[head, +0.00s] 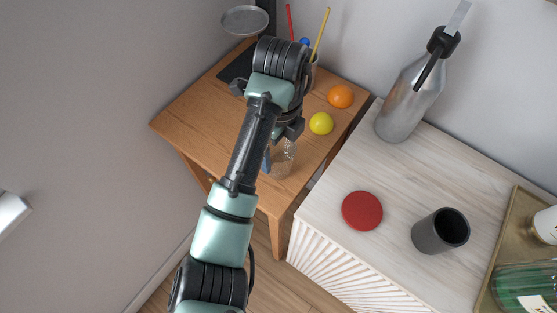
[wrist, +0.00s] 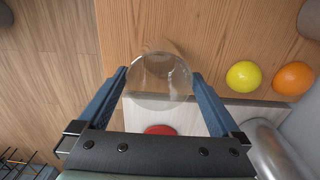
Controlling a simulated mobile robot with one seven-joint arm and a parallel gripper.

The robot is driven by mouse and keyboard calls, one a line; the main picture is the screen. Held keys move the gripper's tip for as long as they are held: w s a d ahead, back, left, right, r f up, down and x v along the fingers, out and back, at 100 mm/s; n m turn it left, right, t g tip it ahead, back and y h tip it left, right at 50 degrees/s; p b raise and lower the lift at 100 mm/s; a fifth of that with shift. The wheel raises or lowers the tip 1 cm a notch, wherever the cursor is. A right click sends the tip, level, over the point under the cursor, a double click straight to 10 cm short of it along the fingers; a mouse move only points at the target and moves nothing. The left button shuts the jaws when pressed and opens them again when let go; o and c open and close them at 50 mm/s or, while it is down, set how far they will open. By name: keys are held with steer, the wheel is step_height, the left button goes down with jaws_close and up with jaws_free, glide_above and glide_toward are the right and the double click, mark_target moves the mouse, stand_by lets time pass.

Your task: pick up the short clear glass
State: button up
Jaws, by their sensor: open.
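The short clear glass (head: 283,158) stands on the small wooden table, near its front edge in the head view. My arm hides part of it there. In the wrist view the glass (wrist: 160,78) shows as a clear round shape at the table's edge, between and just beyond the two blue fingertips. My gripper (wrist: 162,84) is open, with one finger on each side of the glass in that picture. I cannot tell whether the fingers touch it. In the head view my gripper (head: 272,160) is mostly hidden behind my arm.
On the wooden table (head: 190,122) a yellow ball (head: 321,124) and an orange (head: 340,96) lie right of the glass. A cup with pencils (head: 313,70) stands behind. The whitewashed cabinet (head: 320,205) holds a red disc (head: 362,211), dark cup (head: 440,231) and metal bottle (head: 405,100).

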mark_target(278, 160)
step_height(278, 160, down, 5)
steer(key=shift+a+f+p, duration=0.1)
steer(key=shift+a+p, duration=0.05)
steer(key=shift+p, duration=0.3)
